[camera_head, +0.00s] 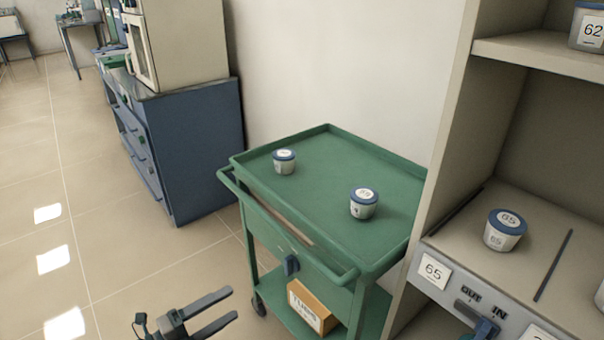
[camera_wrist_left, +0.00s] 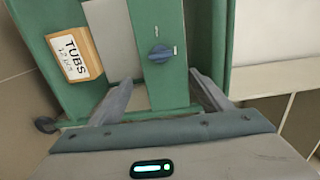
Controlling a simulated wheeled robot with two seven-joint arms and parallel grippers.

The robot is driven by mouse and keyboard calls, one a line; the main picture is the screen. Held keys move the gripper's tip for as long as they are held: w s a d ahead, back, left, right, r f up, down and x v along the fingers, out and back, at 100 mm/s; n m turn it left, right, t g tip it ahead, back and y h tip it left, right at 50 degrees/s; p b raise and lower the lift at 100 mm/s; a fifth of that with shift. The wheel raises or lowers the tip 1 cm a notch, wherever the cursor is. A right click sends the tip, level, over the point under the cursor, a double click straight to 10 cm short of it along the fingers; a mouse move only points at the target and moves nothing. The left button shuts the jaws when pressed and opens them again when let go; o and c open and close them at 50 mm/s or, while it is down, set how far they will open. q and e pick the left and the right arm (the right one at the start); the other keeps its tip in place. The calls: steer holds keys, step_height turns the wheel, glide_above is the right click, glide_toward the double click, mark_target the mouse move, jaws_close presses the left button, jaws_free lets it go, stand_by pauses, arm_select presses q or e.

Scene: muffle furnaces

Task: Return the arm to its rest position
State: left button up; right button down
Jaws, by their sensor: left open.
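My left gripper (camera_head: 212,314) is at the bottom of the head view, low in front of the green cart. Its two fingers are apart with nothing between them. In the left wrist view the open fingers (camera_wrist_left: 165,95) point toward the cart's front, with the drawer's blue knob (camera_wrist_left: 160,53) beyond them. I cannot see any contact with the cart. The right gripper is not in view.
The green cart (camera_head: 325,160) carries two blue-lidded tubs (camera_head: 285,162) (camera_head: 363,203) on top and a TUBS box (camera_head: 312,306) below. A shelf at right holds tub 65 (camera_head: 505,230). A blue cabinet (camera_head: 185,150) stands behind left. The floor at left is clear.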

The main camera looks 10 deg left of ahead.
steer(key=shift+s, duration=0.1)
arm_select(q)
steer(key=s+d+f+n+g+y, duration=0.3)
steer(key=s+f+n+y, duration=0.7)
steer(key=n, duration=0.9)
steer(key=s+d+f+n+g, duration=0.3)
steer(key=s+d+n+g, duration=0.25)
steer(key=s+d, duration=0.55)
steer(key=s+a+f+p, duration=0.1)
steer(key=f+p, duration=0.5)
steer(key=f, duration=0.2)
steer(key=s+a+f+m+p, duration=0.1)
steer(key=a+f+p, duration=0.1)
steer(key=f+p, duration=0.5)
steer(key=shift+s+f, duration=0.4)
steer(key=shift+f, duration=0.2)
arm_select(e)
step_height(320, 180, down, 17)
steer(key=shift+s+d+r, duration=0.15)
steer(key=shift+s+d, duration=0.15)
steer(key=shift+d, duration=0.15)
